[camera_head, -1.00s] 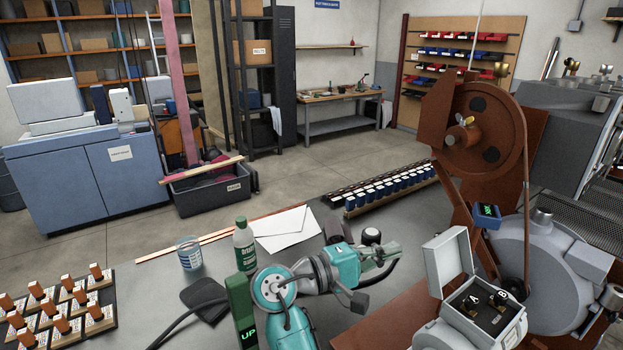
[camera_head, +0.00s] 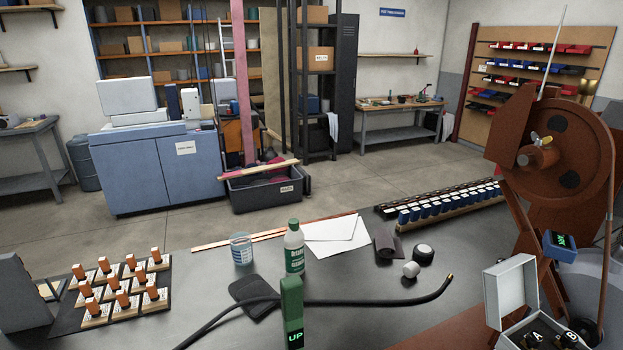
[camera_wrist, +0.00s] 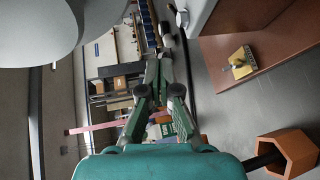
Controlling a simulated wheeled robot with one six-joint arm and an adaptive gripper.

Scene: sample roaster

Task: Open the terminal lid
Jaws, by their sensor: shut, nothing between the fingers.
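The terminal box (camera_head: 522,333) is at the bottom right of the head view, cut by the lower edge. Its light grey lid (camera_head: 511,291) stands raised at the back of the box, so the inside shows. Inside are dark terminals marked A and B (camera_head: 571,336). My gripper (camera_wrist: 160,62) shows in the wrist view, with its two fingers drawn together at the tips and nothing between them. It is outside the head view.
A rust-brown wheel machine (camera_head: 556,150) rises behind the box. On the grey bench are a green-and-white bottle (camera_head: 294,250), a glass beaker (camera_head: 241,251), a black hose (camera_head: 380,303) and stamp-like blocks. In the wrist view, a large grey rounded body (camera_wrist: 60,25) is close at upper left.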

